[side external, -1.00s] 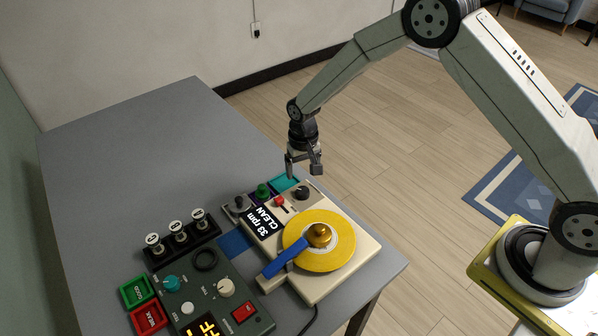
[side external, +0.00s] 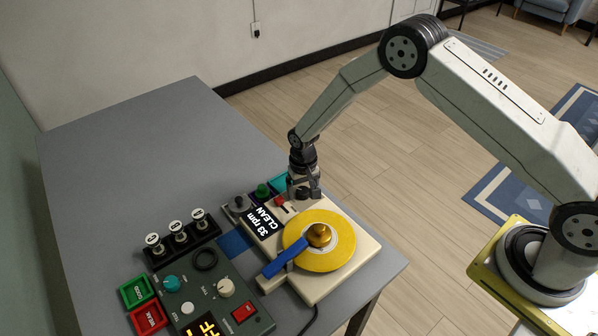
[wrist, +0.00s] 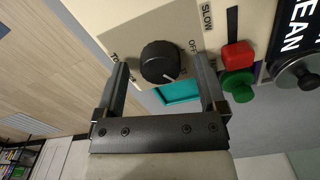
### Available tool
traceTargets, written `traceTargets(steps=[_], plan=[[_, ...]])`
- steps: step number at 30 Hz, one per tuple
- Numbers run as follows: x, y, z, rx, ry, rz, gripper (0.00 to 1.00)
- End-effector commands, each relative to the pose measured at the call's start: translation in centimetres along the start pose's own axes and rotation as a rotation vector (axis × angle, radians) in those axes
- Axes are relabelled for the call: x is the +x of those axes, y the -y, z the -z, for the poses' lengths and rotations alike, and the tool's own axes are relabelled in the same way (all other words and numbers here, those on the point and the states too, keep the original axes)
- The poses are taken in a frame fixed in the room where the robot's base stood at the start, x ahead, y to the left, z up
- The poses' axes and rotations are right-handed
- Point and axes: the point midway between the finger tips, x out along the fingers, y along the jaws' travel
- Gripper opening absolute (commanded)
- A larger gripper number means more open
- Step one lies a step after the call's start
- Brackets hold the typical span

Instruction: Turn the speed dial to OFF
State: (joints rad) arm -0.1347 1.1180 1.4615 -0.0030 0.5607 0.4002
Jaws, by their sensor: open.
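The speed dial, a black ribbed knob (wrist: 160,62), sits on the cream turntable unit (side external: 331,285). In the wrist view an OFF label is to its upper right and a SLOW label is farther up. A pale mark shows on the knob's lower edge. My gripper (side external: 304,190) is open, low over the unit's far end, with one finger on each side of the dial. In the wrist view a gap shows beside the knob at both fingers. The unit's display (side external: 264,219) reads "33 rpm CLEAN".
A red button (wrist: 238,55) and a green knob (wrist: 238,84) are close to the right finger. A yellow disc (side external: 335,252) with a brass centre and a blue arm (side external: 285,257) lie on the unit. A dark control box (side external: 205,295) stands left. The back of the table is clear.

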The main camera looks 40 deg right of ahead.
Motion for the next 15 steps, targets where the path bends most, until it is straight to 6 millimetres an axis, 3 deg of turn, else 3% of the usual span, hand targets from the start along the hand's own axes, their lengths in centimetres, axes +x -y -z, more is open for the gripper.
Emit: traceTargets(steps=[8, 15], plan=[[0.12, 0.0, 0.0, 0.0, 0.0, 0.0, 0.9], [0.1, -0.01, 0.0, 0.0, 0.0, 0.0, 0.17]])
